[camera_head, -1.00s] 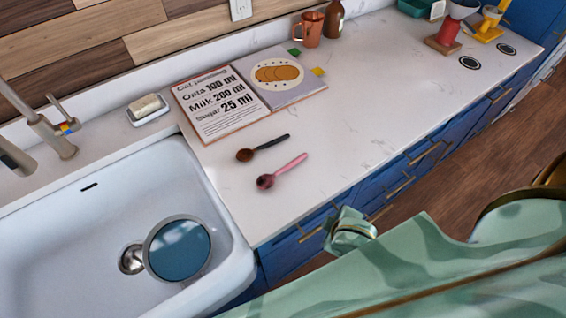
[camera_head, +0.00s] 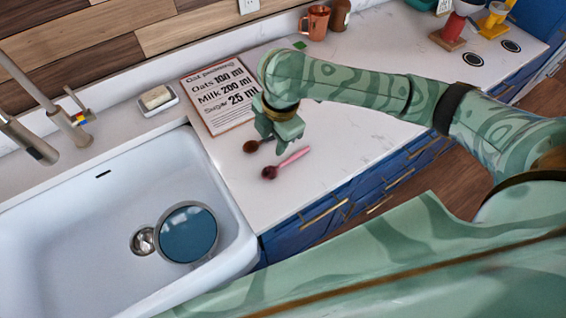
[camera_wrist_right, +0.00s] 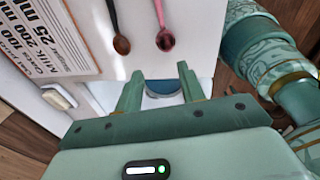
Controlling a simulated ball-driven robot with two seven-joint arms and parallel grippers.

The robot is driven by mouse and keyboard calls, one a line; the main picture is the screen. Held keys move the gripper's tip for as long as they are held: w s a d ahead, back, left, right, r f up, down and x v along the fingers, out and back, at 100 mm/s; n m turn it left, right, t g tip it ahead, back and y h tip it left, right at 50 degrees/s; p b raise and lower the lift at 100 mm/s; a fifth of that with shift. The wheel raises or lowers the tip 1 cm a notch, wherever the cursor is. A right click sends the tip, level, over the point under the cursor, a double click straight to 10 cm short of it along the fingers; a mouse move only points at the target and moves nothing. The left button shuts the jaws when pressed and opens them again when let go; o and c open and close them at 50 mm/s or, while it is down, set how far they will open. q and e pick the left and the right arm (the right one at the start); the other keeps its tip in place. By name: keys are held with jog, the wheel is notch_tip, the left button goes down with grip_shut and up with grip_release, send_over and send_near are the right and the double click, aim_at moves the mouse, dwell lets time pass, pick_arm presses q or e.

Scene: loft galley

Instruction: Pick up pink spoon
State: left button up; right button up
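The pink spoon (camera_head: 287,163) lies on the white counter (camera_head: 262,208) to the right of the sink, its dark bowl toward the sink. In the right wrist view the pink spoon (camera_wrist_right: 164,33) shows at the top, beyond the fingertips. A dark spoon (camera_head: 252,146) with a brown bowl lies beside it, its handle hidden by my right gripper (camera_head: 277,138). The dark spoon (camera_wrist_right: 120,38) also shows in the right wrist view. My right gripper is above the spoons; in the wrist view (camera_wrist_right: 159,80) its fingers are apart with nothing between them. My left gripper is not in view.
The white sink (camera_head: 95,205) holds a round blue dish (camera_head: 188,233).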

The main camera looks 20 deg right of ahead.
notch_tip(320, 180, up, 2)
jog(key=g+h, duration=0.1)
send_over(288, 160)
jog(key=s, duration=0.1)
notch_tip(288, 160, down, 11)
jog(key=b, duration=0.4)
jog(key=shift+r, duration=0.2)
jog(key=f+b, duration=0.1)
jog(key=f, duration=0.2)
jog(key=w+f+b, duration=0.1)
jog(key=f, duration=0.1)
jog(key=shift+f+b, duration=0.2)
jog(key=shift+b, duration=0.1)
jog(key=shift+r, duration=0.15)
jog(key=shift+c, duration=0.9)
grip_shut()
